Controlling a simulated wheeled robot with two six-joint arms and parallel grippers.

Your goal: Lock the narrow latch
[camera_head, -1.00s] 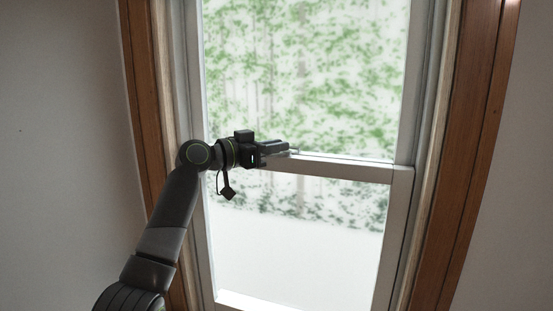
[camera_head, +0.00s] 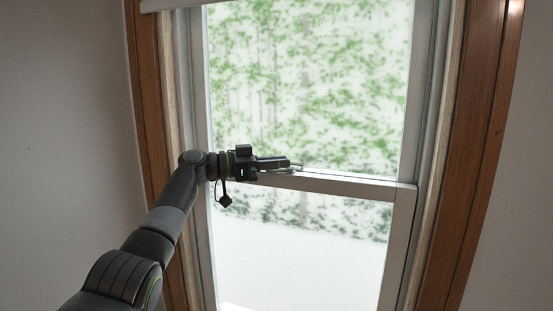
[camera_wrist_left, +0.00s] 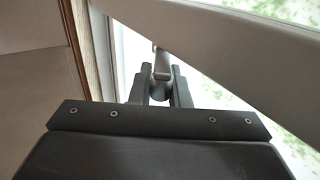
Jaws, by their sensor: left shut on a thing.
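In the head view my left gripper (camera_head: 293,165) reaches in from the left, just above the white meeting rail (camera_head: 345,186). The latch is mostly hidden by the fingers there. My right gripper is in neither view.
The window's white side frame (camera_head: 425,110) and brown wooden trim (camera_head: 480,150) stand at the right. Brown trim (camera_head: 150,110) also runs down the left. A pale blind or bar (camera_head: 170,4) shows at the top. Plain walls flank the window.

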